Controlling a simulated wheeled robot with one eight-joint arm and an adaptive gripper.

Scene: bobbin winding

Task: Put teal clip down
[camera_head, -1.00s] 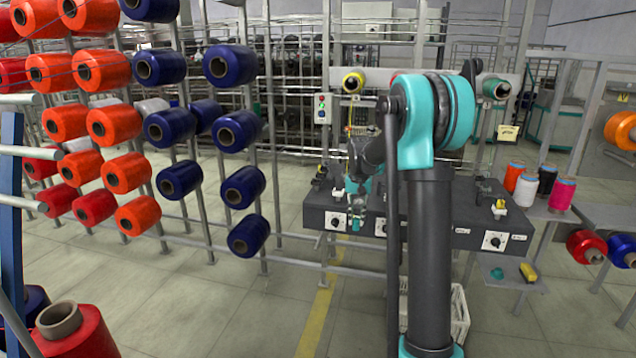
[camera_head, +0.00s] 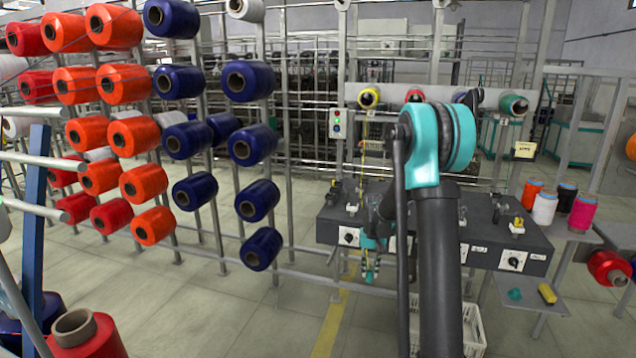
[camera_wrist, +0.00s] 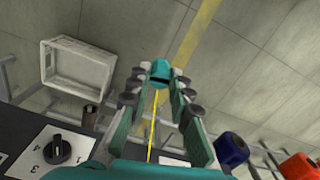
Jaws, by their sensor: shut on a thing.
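The teal clip (camera_wrist: 161,73) sits between the fingertips of my gripper (camera_wrist: 160,88) in the wrist view, and the gripper is shut on it. A thin yellow strand (camera_wrist: 153,132) runs between the fingers toward the palm. In the head view my gripper (camera_head: 370,268) hangs low at the front left of the dark bench (camera_head: 335,215), partly behind my arm. A small teal piece (camera_head: 515,294) lies on a low grey shelf at the right.
A yellow block (camera_head: 547,292) lies on that low shelf (camera_head: 530,305). A white crate (camera_head: 474,325) stands on the floor, also in the wrist view (camera_wrist: 80,72). Several spools (camera_head: 545,207) stand at the right. A rack of orange and blue bobbins (camera_head: 257,200) fills the left.

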